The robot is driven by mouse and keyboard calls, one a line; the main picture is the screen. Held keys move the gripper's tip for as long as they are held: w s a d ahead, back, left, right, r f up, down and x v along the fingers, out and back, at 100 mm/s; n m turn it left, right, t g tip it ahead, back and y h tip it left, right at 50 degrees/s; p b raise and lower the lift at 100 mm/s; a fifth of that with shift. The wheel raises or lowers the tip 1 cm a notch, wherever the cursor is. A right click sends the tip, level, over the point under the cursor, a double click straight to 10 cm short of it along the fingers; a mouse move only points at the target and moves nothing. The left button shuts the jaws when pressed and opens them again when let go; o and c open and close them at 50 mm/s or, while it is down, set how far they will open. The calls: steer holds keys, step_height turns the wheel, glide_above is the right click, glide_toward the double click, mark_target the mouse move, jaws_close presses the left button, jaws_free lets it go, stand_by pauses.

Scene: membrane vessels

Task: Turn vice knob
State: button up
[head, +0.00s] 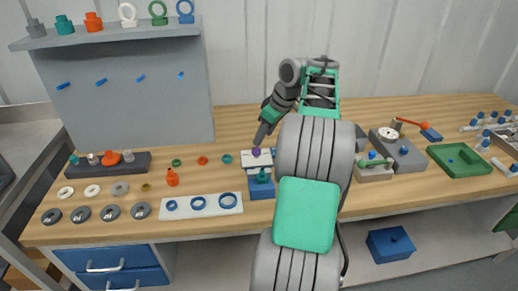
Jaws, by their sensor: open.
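The likely vice is a small blue block (261,188) near the middle of the bench, with a teal knob (262,176) on it. I cannot tell for sure which knob is the vice's. My gripper (259,144) reaches down from behind, its tip just above or beside the purple knob. Its fingers are open, but too small to show whether they touch the knob. The teal knob stands just in front, clear of the gripper.
My arm hides the bench right of the plate. A white strip with blue rings (201,205) and grey discs lie left. A gauge block (397,153) and a green tray (459,160) stand right. A grey panel (125,95) with a shelf rises at back left.

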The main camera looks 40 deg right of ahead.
mark_target(257, 150)
steer(key=b+x, duration=0.1)
steer(key=x, duration=0.6)
steer(key=shift+w+d+f+b, duration=0.1)
steer(key=shift+d+f+b, duration=0.1)
steer(key=shift+f+b, duration=0.2)
steer(key=shift+c, duration=0.4)
jaws_close()
